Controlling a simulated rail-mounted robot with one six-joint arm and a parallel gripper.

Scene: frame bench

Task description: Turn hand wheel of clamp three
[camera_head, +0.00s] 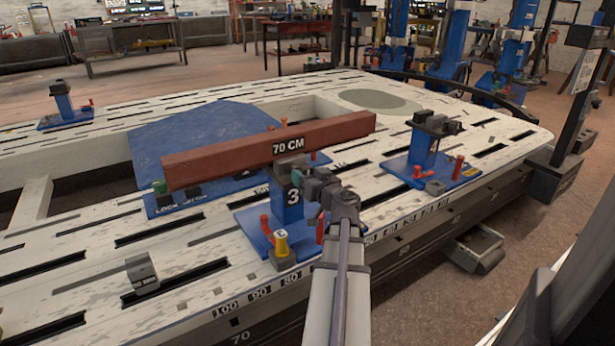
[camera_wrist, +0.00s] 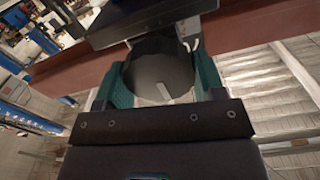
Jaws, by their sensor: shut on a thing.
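Clamp three (camera_head: 287,200) is a blue post marked 3 on a blue base plate, standing near the front edge of the bench. The reddish-brown beam marked 70 CM (camera_head: 240,150) lies across its top. My gripper (camera_head: 318,190) reaches the clamp's right side, just under the beam. In the wrist view my gripper (camera_wrist: 165,85) has its green-lined fingers on both sides of the dark round hand wheel (camera_wrist: 160,70), shut on it. In the head view the hand wheel is mostly hidden by my gripper.
Another blue clamp (camera_head: 424,145) stands to the right on its own plate. Red pins and a yellow-topped piece (camera_head: 281,243) stand by clamp three's base. A small grey block (camera_head: 141,272) sits at the left front. The slotted bench top (camera_head: 80,270) is mostly clear at the left.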

